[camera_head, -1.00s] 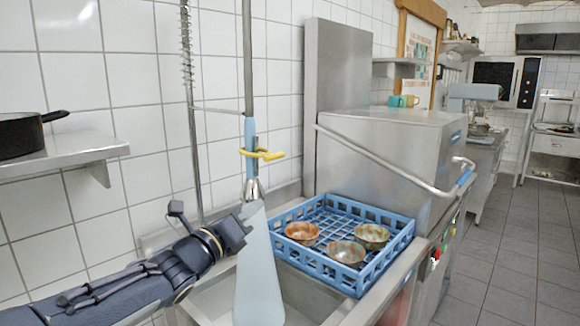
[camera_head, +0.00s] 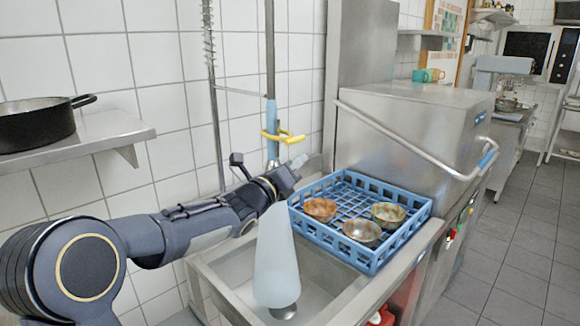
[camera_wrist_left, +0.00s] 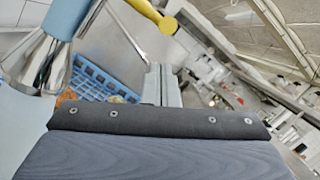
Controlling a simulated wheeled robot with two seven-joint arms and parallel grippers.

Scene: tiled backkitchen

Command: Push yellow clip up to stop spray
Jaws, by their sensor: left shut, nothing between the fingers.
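The yellow clip (camera_head: 283,137) is on the light-blue handle (camera_head: 271,118) of a hanging spray hose, in front of the tiled wall. A pale blue cone of spray (camera_head: 276,258) comes down into the sink. My left gripper (camera_head: 299,161) is shut and empty, just below and slightly right of the clip. It looks apart from the clip. The left wrist view shows the clip (camera_wrist_left: 156,16) at the top, above my gripper's fingers (camera_wrist_left: 165,76), and the metal nozzle (camera_wrist_left: 38,62) at the left. My right gripper is out of view.
A blue rack (camera_head: 375,258) with several bowls, including a rusty-brown one (camera_head: 320,209), stands right of the steel sink (camera_head: 226,267). The dishwasher (camera_head: 425,135) has a long bar handle. A wall shelf with a black pan (camera_head: 38,126) is at the left.

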